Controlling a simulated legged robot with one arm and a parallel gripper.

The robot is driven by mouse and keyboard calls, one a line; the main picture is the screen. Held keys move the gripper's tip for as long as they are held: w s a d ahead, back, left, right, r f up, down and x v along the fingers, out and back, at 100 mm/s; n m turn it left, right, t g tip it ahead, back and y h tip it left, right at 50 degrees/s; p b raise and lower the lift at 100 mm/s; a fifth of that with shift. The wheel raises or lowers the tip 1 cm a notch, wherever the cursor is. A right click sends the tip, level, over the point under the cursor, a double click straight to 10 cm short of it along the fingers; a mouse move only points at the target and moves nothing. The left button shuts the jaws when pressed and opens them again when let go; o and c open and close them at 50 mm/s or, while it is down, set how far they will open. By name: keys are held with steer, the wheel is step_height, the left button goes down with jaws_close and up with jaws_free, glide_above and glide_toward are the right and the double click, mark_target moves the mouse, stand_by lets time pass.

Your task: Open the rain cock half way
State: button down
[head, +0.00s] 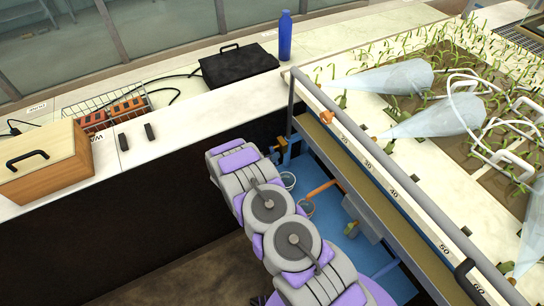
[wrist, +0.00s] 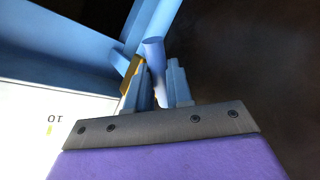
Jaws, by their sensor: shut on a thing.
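In the wrist view, my gripper (wrist: 160,88) is shut on a round blue lever (wrist: 153,50), which stands up between its two fingers. A brass-coloured piece (wrist: 134,82) shows just left of the fingers, beside the blue frame. In the head view, my arm reaches to the flume's near left corner. A small brass cock (head: 279,147) shows there, just beyond the end of my arm. My fingers and the lever's angle are mostly hidden by my arm in that view. No label naming the cock is readable.
A scaled rail (head: 390,187) edges the planted flume bed. Below it are an orange pipe (head: 320,190) and another brass fitting (head: 352,229). On the left bench stand a wooden box (head: 45,178), a wire basket (head: 118,103), a black case (head: 238,66) and a blue bottle (head: 285,38).

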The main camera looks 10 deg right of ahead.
steer(key=shift+w+a+r, duration=0.1)
steer(key=shift+a, duration=0.05)
steer(key=c, duration=1.2)
jaws_free()
steer(key=shift+o, duration=0.9)
steer(key=p+v, duration=0.2)
steer(key=v, duration=1.5)
steer(key=shift+a, duration=0.25)
